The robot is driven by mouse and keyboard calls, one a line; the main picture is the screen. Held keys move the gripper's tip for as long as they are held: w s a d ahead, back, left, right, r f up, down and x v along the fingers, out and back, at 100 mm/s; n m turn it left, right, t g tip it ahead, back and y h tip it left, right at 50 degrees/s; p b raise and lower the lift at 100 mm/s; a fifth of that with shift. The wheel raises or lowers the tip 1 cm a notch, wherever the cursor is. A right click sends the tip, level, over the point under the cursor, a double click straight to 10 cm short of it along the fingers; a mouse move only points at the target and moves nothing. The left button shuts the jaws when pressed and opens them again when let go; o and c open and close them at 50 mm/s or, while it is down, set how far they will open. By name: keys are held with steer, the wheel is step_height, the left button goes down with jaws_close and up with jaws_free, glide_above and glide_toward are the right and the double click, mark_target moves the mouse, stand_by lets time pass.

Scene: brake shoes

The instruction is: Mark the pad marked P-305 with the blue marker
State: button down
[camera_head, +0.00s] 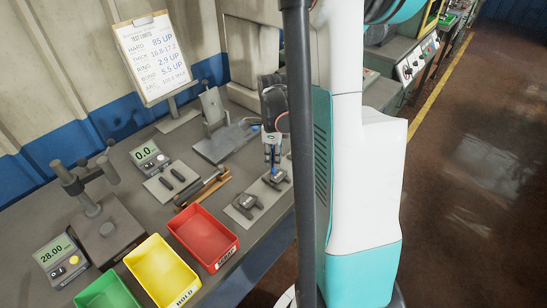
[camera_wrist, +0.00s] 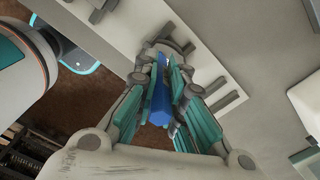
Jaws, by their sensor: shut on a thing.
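My gripper (camera_head: 272,156) is shut on the blue marker, which shows between the teal fingers in the wrist view (camera_wrist: 160,103). The marker points down over a dark pad (camera_head: 279,176) at the far end of a pale plate (camera_head: 262,196). That pad also shows beyond the fingers in the wrist view (camera_wrist: 176,36). I cannot tell whether the tip touches it. A second dark pad (camera_head: 246,202) lies nearer on the same plate. The pads' markings are too small to read, so I cannot tell which is P-305.
Red (camera_head: 204,237), yellow (camera_head: 162,271) and green (camera_head: 107,292) bins stand along the bench front. A wooden-handled tool (camera_head: 202,188) lies left of the pads.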

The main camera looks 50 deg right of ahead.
steer(key=shift+d+f+b, duration=0.1)
steer(key=shift+f+b, duration=0.3)
steer(key=shift+b, duration=0.05)
stand_by(1.0)
steer(key=shift+w+d+b, duration=0.15)
steer(key=shift+d+b, duration=0.5)
steer(key=shift+d, duration=1.1)
stand_by(2.4)
step_height(320, 180, up, 7)
steer(key=p, duration=0.5)
stand_by(0.6)
steer(key=shift+d, duration=0.1)
stand_by(0.6)
